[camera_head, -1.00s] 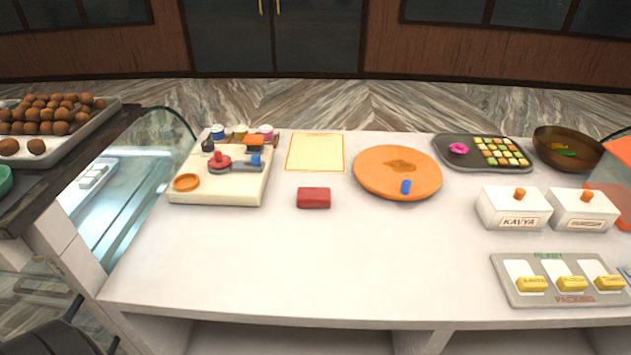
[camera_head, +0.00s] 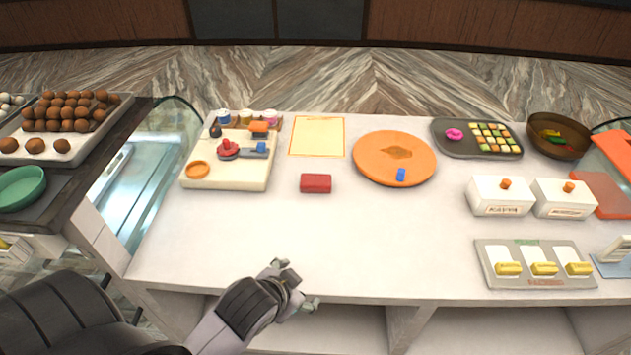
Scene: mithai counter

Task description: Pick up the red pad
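The red pad (camera_head: 316,183) is a small dark-red block lying flat on the white counter, left of the orange round board and below the cream sheet. My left gripper (camera_head: 297,284) has come in from the lower left and is over the counter's front edge, below the pad in the picture and apart from it. Its fingers are spread, with nothing between them. My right gripper is not in the picture.
A cream board (camera_head: 225,180) with small tools stands left of the pad. An orange round board (camera_head: 394,165) with a blue piece lies to the right. White boxes (camera_head: 500,196) and a grey tray (camera_head: 535,282) are further right. The counter before the pad is clear.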

